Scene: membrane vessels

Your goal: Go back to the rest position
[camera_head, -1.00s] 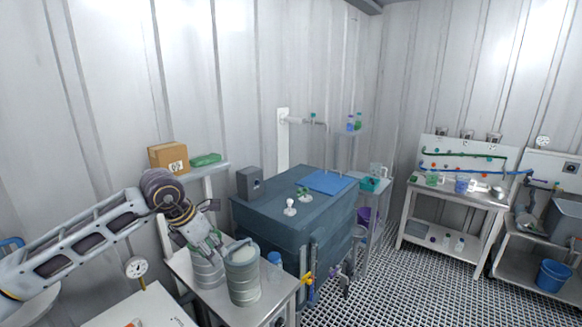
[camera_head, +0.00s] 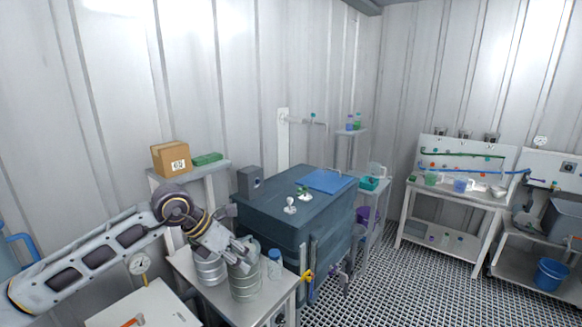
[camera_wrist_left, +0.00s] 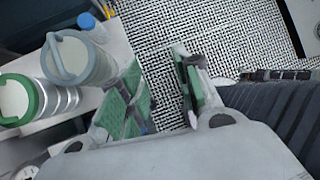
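My left gripper (camera_head: 243,257) hangs over the metal side table in the head view, in front of the two ribbed metal vessels. In the left wrist view its green-padded fingers (camera_wrist_left: 160,95) stand apart with nothing between them, only floor grating beyond. One vessel has a grey-blue rim and handle (camera_wrist_left: 78,60); the other has a green rim and handle (camera_wrist_left: 22,100). In the head view the gripper partly hides the nearer vessel (camera_head: 245,287) and the farther vessel (camera_head: 209,270). My right gripper is in neither view.
A blue-capped bottle (camera_head: 274,266) stands beside the vessels on the side table (camera_head: 272,304). A large dark blue tank (camera_head: 320,226) is just behind. A shelf holds a cardboard box (camera_head: 171,158) and a green box (camera_head: 207,159). The grated floor (camera_head: 410,290) at right is open.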

